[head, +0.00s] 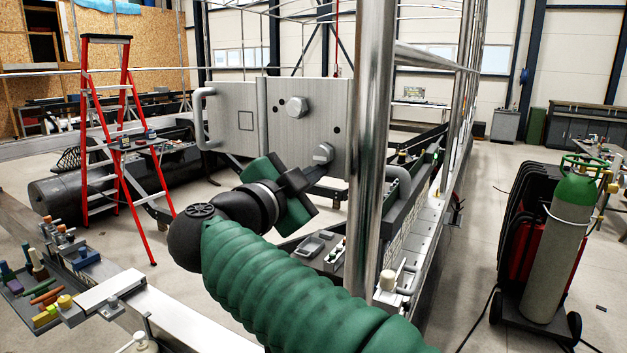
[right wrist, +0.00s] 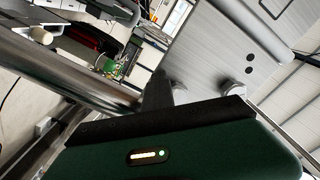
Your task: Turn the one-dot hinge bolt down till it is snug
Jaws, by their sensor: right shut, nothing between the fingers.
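A grey metal panel (head: 240,120) stands upright beyond my right arm. In the right wrist view the shut fingers (right wrist: 157,85) point up beside one bolt head (right wrist: 180,92). A second bolt head (right wrist: 232,88) and two dark dots show further right. My left gripper is not in view.
A shiny upright post (head: 370,150) stands close to the right of my gripper. A red ladder (head: 128,140) is behind at left. A tray of small parts (head: 45,290) lies at lower left. A gas cylinder on a trolley (head: 560,240) stands at right.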

